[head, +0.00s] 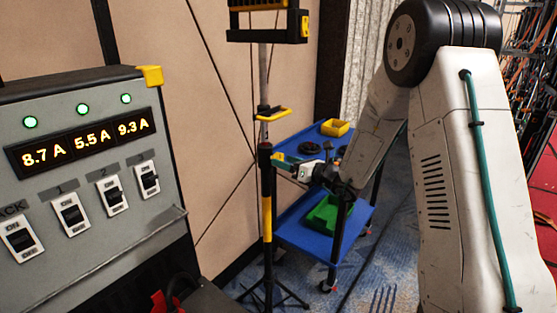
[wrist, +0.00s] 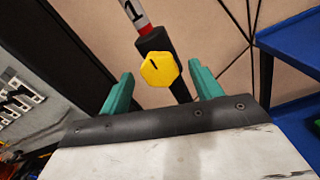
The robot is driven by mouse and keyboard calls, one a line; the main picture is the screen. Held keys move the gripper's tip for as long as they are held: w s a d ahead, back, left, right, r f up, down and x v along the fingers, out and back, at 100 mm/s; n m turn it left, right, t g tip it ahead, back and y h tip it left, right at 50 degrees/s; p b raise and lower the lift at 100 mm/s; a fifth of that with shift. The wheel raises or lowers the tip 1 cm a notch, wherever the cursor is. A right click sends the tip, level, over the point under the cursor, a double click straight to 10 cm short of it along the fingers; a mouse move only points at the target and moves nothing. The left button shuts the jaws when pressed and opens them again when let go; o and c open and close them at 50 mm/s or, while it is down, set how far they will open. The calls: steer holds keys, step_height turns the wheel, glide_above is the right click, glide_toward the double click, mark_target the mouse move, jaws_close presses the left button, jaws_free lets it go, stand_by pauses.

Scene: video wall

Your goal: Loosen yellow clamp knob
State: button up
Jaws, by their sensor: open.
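The yellow clamp knob (wrist: 159,69) is faceted and sits on a dark collar (wrist: 150,42) of a pole in the wrist view. My gripper (wrist: 161,73) has two teal fingers, spread open, one to each side of the knob in that view. In the head view, my gripper (head: 280,161) is beside the black and yellow stand pole (head: 266,200), at about the height of the cart's top shelf. The knob is too small there to tell apart from the gripper.
A grey power box (head: 95,215) with lit readouts and switches is at the left. Beige panels (head: 190,110) stand behind. Cables hang at far right.

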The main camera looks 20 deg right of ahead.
steer(key=shift+x, duration=1.75)
steer(key=shift+c, duration=0.3)
steer(key=c, duration=0.9)
steer(key=shift+n, duration=2.3)
steer(key=o, duration=1)
steer(key=shift+c, duration=0.2)
